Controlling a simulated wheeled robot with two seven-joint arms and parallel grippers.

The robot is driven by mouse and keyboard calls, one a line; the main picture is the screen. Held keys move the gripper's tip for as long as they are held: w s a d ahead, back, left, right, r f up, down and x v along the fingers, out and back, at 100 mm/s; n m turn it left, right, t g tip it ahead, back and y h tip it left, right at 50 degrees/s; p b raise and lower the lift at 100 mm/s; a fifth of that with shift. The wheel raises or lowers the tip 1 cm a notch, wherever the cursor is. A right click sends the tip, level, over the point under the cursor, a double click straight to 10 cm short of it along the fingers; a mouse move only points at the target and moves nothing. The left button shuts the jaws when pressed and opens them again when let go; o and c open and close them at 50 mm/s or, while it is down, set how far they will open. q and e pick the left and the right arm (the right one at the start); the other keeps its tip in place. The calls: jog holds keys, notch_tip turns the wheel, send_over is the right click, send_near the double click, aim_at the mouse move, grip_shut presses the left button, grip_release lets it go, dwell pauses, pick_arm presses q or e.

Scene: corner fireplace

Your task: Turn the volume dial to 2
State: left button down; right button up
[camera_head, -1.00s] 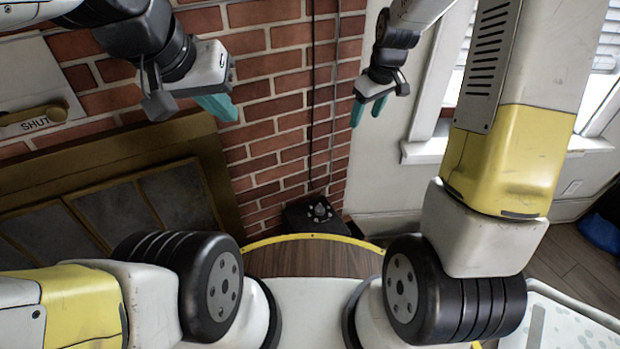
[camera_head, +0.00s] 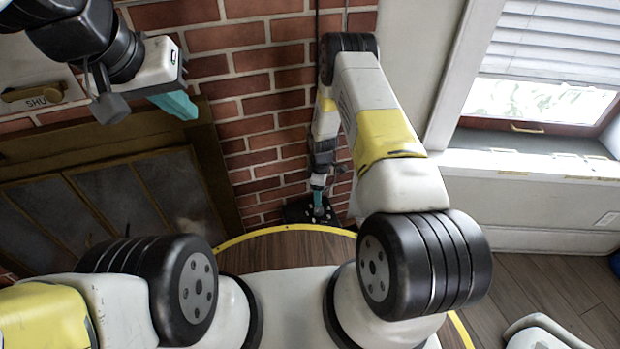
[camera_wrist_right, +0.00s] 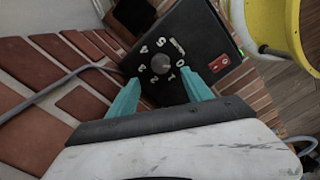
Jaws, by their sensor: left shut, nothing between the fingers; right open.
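The black box (camera_head: 297,211) sits low by the brick wall. In the right wrist view its face shows a grey round dial (camera_wrist_right: 161,65) ringed by white digits. The 2 lies on the near side of the dial, towards my gripper. I cannot make out where the dial points. My right gripper (camera_wrist_right: 161,86) is open, its teal fingers reaching over the box face on either side of the dial's near side. I cannot tell if they touch anything. It also shows small over the box in the head view (camera_head: 318,198). My left gripper (camera_head: 177,105) is shut and empty before the fireplace.
A red switch (camera_wrist_right: 219,63) is on the box beside the right-hand finger. A grey cable (camera_wrist_right: 50,87) runs along the bricks. The fireplace screen (camera_head: 110,190) is at left, a window (camera_head: 540,95) at right. Wood floor (camera_head: 545,285) is open at right.

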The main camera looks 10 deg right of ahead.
aim_at(319, 210)
notch_tip(319, 210, down, 8)
dwell(0.5)
grip_shut()
